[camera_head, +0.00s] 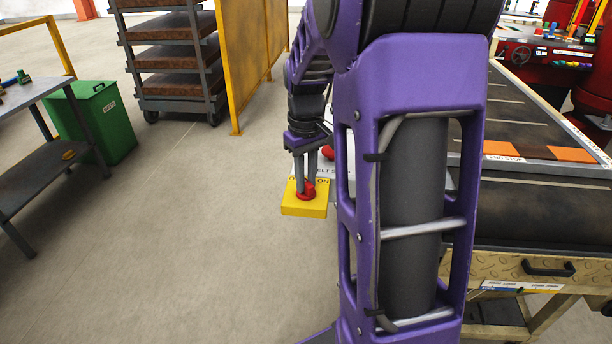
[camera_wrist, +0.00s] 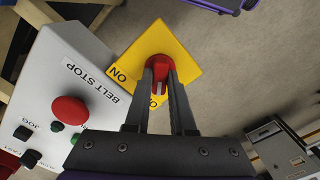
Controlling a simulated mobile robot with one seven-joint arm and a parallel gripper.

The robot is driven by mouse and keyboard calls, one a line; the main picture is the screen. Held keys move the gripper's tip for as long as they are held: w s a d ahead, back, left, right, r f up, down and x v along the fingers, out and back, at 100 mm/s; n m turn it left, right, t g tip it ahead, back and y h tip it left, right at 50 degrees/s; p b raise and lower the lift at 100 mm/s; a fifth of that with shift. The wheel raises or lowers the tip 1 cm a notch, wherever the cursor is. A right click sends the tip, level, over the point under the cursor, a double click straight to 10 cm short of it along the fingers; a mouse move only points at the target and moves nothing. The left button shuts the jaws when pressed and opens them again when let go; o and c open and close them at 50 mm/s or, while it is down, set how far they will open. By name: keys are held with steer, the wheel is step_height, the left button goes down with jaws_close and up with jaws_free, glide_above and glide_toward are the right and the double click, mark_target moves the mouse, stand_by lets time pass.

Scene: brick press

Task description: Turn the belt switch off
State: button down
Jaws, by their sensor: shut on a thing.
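The belt switch is a red knob (camera_head: 307,194) on a square yellow plate (camera_head: 303,209). In the wrist view the same red knob (camera_wrist: 160,87) sits between my two fingers, on the yellow plate (camera_wrist: 183,52). My gripper (camera_head: 308,181) is shut on the knob from above; its fingers also show in the wrist view (camera_wrist: 160,76). The plate reads ON at one corner, and a second label starting with O is partly hidden by a finger. I cannot tell which label the knob points to.
Beside the switch is a grey panel (camera_wrist: 72,48) marked BELT STOP, with a red button (camera_wrist: 69,110) and smaller buttons. The conveyor (camera_head: 520,115) stands at the right. A green bin (camera_head: 98,122) and a rack (camera_head: 172,62) stand left, with clear floor between.

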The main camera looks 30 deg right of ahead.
mark_target(306, 182)
steer(key=shift+n, duration=0.4)
steer(key=c, duration=0.8)
jaws_free()
steer(key=shift+o, duration=0.2)
steer(key=shift+r, duration=0.1)
step_height(306, 182, up, 17)
steer(key=p, duration=0.2)
steer(key=shift+r, duration=0.15)
